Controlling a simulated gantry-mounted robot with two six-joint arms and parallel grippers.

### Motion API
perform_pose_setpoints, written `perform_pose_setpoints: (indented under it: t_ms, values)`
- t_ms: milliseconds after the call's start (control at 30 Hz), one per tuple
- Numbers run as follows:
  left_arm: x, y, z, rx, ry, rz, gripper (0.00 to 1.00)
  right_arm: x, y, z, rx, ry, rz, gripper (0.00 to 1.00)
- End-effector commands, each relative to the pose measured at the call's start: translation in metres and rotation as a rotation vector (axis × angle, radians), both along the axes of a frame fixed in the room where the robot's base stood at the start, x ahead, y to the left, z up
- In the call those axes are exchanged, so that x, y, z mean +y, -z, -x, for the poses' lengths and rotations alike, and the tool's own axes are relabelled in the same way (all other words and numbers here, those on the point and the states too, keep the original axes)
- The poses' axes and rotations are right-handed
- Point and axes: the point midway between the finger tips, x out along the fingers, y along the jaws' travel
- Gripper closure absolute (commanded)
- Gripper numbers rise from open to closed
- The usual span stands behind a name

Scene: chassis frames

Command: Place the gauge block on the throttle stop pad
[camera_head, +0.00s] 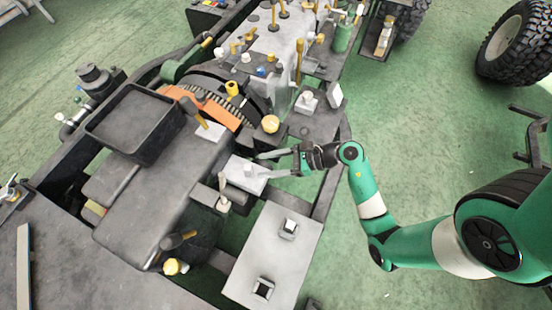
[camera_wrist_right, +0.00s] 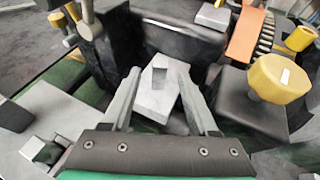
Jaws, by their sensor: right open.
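My right gripper (camera_head: 260,165) reaches in from the right, its two grey fingers open and pointing left. Its fingertips are over or beside a pale rectangular pad (camera_head: 236,178). A small light block (camera_head: 249,170) shows on this pad; I take it for the gauge block, but cannot be sure. In the right wrist view the open gripper (camera_wrist_right: 159,74) has the pale pad (camera_wrist_right: 152,108) between its fingers, with a small grey square form (camera_wrist_right: 159,78) on its top. I cannot tell whether either finger touches it. My left gripper is not in view.
A white panel (camera_head: 262,255) with two square fittings lies below the gripper. A black tray (camera_head: 135,123) is at left.

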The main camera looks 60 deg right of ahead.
Motion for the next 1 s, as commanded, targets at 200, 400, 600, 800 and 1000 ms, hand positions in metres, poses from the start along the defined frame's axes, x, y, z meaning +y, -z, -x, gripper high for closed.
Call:
perform_pose_setpoints:
  t_ms: [200,400,600,800,1000]
  values:
    - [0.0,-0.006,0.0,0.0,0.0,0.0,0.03,-0.01,-0.01,0.022,0.001,0.002,0.0,0.41]
    - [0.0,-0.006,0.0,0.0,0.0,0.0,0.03,-0.01,-0.01,0.023,0.0,-0.001,0.0,0.41]
    - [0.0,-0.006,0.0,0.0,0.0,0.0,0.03,-0.01,-0.01,0.022,-0.002,0.0,-0.001,0.41]
    - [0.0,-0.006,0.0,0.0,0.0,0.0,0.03,-0.012,-0.086,-0.016,-0.23,0.026,-0.073,0.41]
    - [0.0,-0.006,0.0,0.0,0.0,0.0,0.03,0.004,-0.306,-0.041,-0.781,-0.027,-0.554,0.41]
